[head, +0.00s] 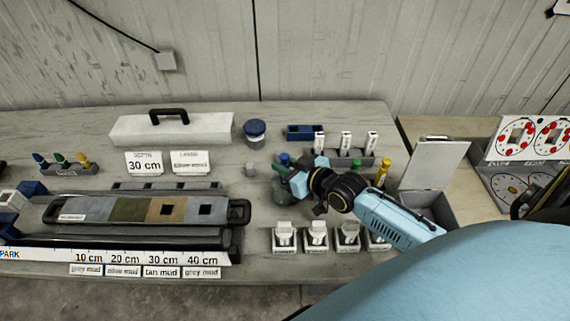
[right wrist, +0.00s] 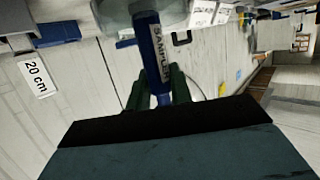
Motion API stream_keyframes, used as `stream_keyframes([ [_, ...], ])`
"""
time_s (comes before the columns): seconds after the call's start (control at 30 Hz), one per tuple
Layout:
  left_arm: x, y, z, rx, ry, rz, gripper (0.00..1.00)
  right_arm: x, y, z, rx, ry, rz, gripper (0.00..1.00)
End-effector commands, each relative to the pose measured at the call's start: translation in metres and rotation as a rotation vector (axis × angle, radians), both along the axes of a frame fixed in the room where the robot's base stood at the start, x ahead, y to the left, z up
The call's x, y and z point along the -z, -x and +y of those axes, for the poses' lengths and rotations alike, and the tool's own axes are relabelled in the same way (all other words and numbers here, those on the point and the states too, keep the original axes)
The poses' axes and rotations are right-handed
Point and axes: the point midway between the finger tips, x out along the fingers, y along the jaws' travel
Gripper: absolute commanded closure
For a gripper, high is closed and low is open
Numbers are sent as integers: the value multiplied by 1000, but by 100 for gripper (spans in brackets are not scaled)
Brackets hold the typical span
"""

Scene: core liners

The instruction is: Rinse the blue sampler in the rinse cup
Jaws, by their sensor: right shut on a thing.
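The blue sampler (right wrist: 153,60), labelled SAMPLER, is held between the dark green fingers of my right gripper (right wrist: 170,88). In the right wrist view the cup (right wrist: 160,10) is at the sampler's far end, cut off by the top edge. The sampler's end overlaps the cup there; I cannot tell how deep it is inside. My left gripper is not in view.
Green and yellow samplers (head: 383,170) stand just right of my gripper, near white vials (head: 346,141). White-capped jars (head: 316,235) line the front. The core liner (head: 150,209) lies left, with cards (head: 143,163) behind. A blue-lidded jar (head: 255,131) stands at the back.

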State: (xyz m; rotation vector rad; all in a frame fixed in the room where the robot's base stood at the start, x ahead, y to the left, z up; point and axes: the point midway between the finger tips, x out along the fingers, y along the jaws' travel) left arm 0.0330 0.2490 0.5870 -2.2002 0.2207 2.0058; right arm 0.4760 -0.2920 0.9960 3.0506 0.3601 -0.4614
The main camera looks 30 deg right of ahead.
Motion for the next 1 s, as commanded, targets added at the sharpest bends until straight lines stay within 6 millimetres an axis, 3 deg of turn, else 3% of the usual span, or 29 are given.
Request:
stream_keyframes([
  [0.33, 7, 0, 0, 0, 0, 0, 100, 12, 0, 0, 0, 0, -1, 100],
  [0.67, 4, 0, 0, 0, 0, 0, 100, 9, 0, 0, 0, 0, -1, 100],
  [1.0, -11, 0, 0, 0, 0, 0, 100, -3, 0, 0, 0, 0, -1, 100],
])
